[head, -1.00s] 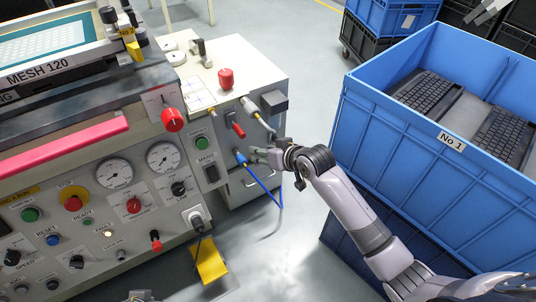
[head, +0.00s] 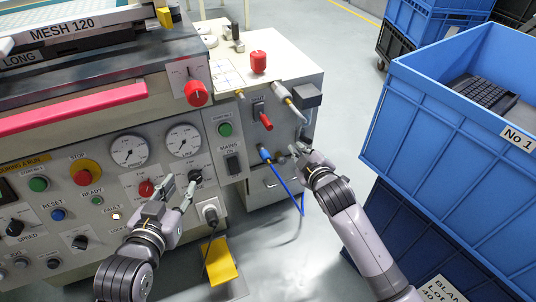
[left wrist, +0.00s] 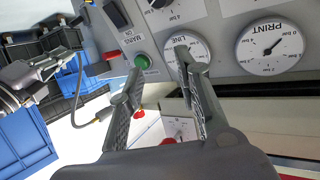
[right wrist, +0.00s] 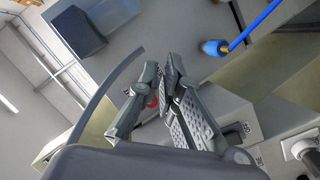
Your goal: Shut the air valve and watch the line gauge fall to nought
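The air valve appears to be the red lever (head: 266,122) on the press's side panel, above the blue hose fitting (head: 264,152); its label is too small to read. My right gripper (head: 296,149) is to the lever's right and lower, apart from it, with its fingers close together but a narrow gap between them. The line gauge (head: 183,140) is the right one of two dials; its label LINE reads upside down in the left wrist view (left wrist: 187,47), but its needle is too small to read. My left gripper (head: 180,184) is open and empty, just below that gauge, before the black knob.
The print gauge (head: 128,150) is left of the line gauge. A red stop button (head: 86,172) and a lit fault lamp (head: 115,216) are on the front panel. A blue crate (head: 440,125) with keyboards stands right. The blue hose (head: 289,186) hangs below my right gripper.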

